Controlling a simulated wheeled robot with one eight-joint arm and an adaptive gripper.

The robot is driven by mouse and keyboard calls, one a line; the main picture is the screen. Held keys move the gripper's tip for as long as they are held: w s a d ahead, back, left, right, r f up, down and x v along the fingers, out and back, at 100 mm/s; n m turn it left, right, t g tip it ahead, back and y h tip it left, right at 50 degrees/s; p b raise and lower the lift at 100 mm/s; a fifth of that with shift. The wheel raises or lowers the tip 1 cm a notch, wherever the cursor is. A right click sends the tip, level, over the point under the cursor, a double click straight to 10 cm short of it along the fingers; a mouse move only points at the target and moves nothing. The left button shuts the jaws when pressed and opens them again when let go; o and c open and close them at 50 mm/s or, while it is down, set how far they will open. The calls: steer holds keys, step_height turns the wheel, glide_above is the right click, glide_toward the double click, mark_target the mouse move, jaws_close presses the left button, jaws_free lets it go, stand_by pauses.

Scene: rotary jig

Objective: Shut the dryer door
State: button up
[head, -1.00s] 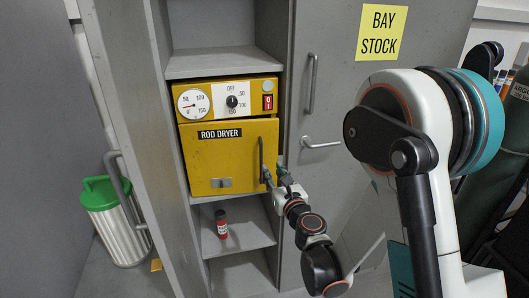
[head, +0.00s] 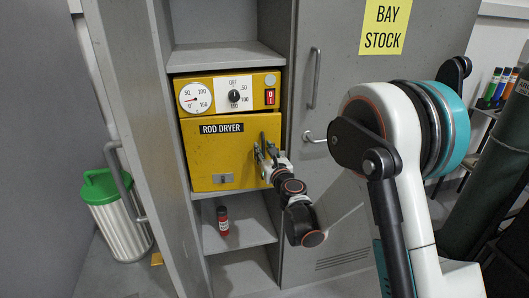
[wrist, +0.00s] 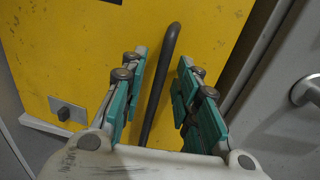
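The yellow rod dryer (head: 218,96) sits on a cabinet shelf, with its door (head: 215,155) facing me. The door looks flush or nearly so; I cannot tell whether it is fully shut. A dark upright bar handle (wrist: 158,95) is on the door's right side. My gripper (head: 266,157) is at the handle in the head view. In the wrist view, my gripper (wrist: 163,72) is open, one green-padded finger on each side of the handle, with gaps showing. A small grey latch plate (wrist: 67,109) is low on the door.
A red bottle (head: 222,221) stands on the shelf below the dryer. An open grey cabinet door (head: 130,130) is on the left, with a green-lidded bin (head: 115,215) beyond it. A closed cabinet door (head: 345,110) is on the right.

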jaws_close()
steer(key=shift+w, duration=0.1)
steer(key=w, duration=0.3)
steer(key=shift+w, duration=0.2)
steer(key=shift+r, duration=0.1)
steer(key=shift+c, duration=0.7)
jaws_free()
steer(key=shift+o, duration=0.7)
steer(key=shift+w+d, duration=0.1)
steer(key=shift+w, duration=0.05)
